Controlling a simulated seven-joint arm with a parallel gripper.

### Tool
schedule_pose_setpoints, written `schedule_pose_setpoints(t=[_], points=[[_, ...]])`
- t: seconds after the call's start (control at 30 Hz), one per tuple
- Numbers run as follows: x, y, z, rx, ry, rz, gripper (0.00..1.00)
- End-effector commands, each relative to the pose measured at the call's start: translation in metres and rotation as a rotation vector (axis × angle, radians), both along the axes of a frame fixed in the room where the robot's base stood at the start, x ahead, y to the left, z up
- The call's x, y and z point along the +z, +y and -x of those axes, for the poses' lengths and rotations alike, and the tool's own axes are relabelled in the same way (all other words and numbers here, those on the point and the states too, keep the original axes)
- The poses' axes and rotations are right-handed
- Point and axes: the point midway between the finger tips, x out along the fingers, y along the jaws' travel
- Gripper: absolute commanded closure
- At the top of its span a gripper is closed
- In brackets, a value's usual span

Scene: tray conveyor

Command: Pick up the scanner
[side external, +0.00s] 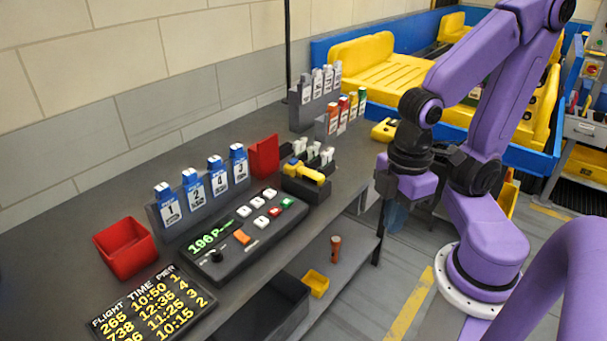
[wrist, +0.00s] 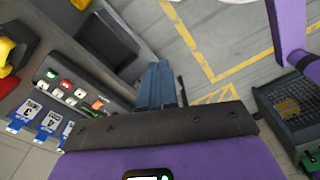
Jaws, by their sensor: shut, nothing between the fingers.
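The scanner (side external: 305,172) is yellow and sits in a dark cradle (side external: 303,190) on the grey counter, just behind the button panel. In the wrist view a yellow and dark shape, which looks like the scanner (wrist: 7,55), is cut off at the left edge. My gripper (side external: 397,216) hangs over the floor side of the counter, to the right of the scanner and well apart from it. Its blue-grey fingers (wrist: 160,82) are shut with nothing between them.
A button panel (side external: 238,262) with a green display stands on the counter. Numbered blue tags (side external: 168,205) stand behind it, between a red bin (side external: 125,250) and a red holder (side external: 264,156). A lower shelf carries an orange cylinder (side external: 335,248) and a small yellow bin (side external: 316,284).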

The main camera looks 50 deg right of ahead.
Motion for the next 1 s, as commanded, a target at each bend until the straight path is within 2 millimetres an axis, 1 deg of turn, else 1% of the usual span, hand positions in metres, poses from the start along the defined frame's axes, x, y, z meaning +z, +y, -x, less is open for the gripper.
schedule_pose_setpoints(t=[0.3,0.33,0.37,0.4,0.47,0.5,0.53,0.83,0.93,1.0], points=[[0.000,0.000,0.000,0.000,0.000,0.000,1.00],[0.000,0.000,0.000,0.000,0.000,0.000,0.94],[0.000,0.000,0.000,0.000,0.000,0.000,0.84],[0.000,0.000,0.000,0.000,0.000,0.000,0.71],[0.000,0.000,0.000,0.000,0.000,0.000,0.51],[0.000,0.000,0.000,0.000,0.000,0.000,0.38],[0.000,0.000,0.000,0.000,0.000,0.000,0.34],[0.001,0.001,-0.002,-0.006,0.000,0.000,0.34],[0.003,0.005,-0.013,-0.040,0.001,0.002,0.34],[0.007,0.009,-0.028,-0.085,0.001,0.003,0.34]])
